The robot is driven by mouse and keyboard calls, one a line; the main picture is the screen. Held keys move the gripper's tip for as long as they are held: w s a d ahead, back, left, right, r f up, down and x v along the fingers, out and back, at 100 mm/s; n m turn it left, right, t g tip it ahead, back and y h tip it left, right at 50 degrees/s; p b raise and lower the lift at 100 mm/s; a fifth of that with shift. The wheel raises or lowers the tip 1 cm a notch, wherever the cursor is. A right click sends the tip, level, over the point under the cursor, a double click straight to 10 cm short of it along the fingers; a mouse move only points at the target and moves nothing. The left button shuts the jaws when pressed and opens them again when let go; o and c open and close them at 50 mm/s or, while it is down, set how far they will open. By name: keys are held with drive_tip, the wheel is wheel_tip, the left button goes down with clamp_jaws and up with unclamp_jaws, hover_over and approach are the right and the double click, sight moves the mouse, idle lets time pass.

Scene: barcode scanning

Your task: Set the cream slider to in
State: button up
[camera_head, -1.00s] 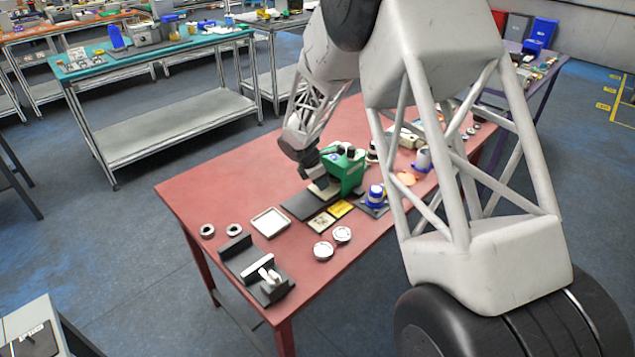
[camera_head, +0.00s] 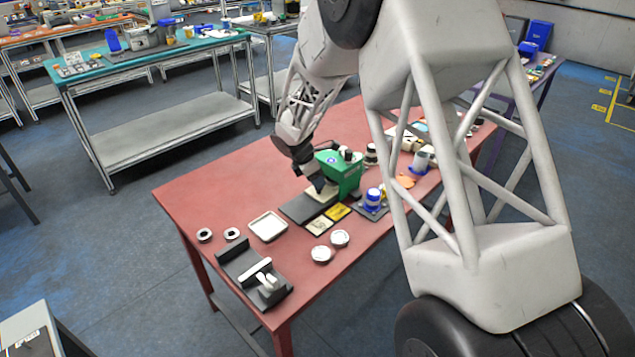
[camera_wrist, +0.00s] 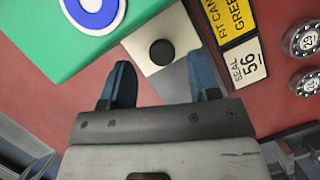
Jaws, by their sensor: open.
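The cream slider (camera_wrist: 148,38) is a flat cream plate with a round black knob (camera_wrist: 162,52). In the wrist view it lies beside the green housing (camera_wrist: 60,30), over a grey base strip. In the head view the slider (camera_head: 322,194) shows partly below my gripper, at the front of the green device (camera_head: 344,174). My gripper (camera_wrist: 160,66) is open, its two blue-grey fingers apart, one on each side of the knob in the picture. I cannot tell whether they reach down to its height. My gripper (camera_head: 316,182) partly hides the slider in the head view.
Yellow and cream label plates (camera_wrist: 240,45) and round metal discs (camera_wrist: 302,40) lie to the right in the wrist view. A blue-and-white part (camera_head: 374,200) stands right of the device. A cream tray (camera_head: 268,226) and black fixture (camera_head: 252,272) are at left. The red table's far-left area is clear.

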drive_tip(key=shift+v, duration=2.45)
drive_tip(key=s+d+r+m+y, duration=0.1)
drive_tip(key=s+d+r+m, duration=0.55)
drive_tip(key=s+r, duration=0.35)
drive_tip(key=s+d+r+m+y, duration=0.1)
drive_tip(key=s+d+r+m, duration=0.4)
drive_tip(key=s+d+r, duration=0.45)
drive_tip(key=s+d+m, duration=0.1)
drive_tip(key=s+m, duration=0.2)
drive_tip(key=s, duration=0.6)
drive_tip(key=s+d+m+y, duration=0.1)
drive_tip(key=s+m, duration=0.3)
drive_tip(key=s, duration=0.6)
drive_tip(key=s+d+m+y, duration=0.1)
drive_tip(key=s+d+m, duration=0.2)
drive_tip(key=s, duration=0.7)
drive_tip(key=shift+r+m+t, duration=0.25)
drive_tip(key=shift+m+t, duration=0.15)
drive_tip(key=shift+m, duration=0.25)
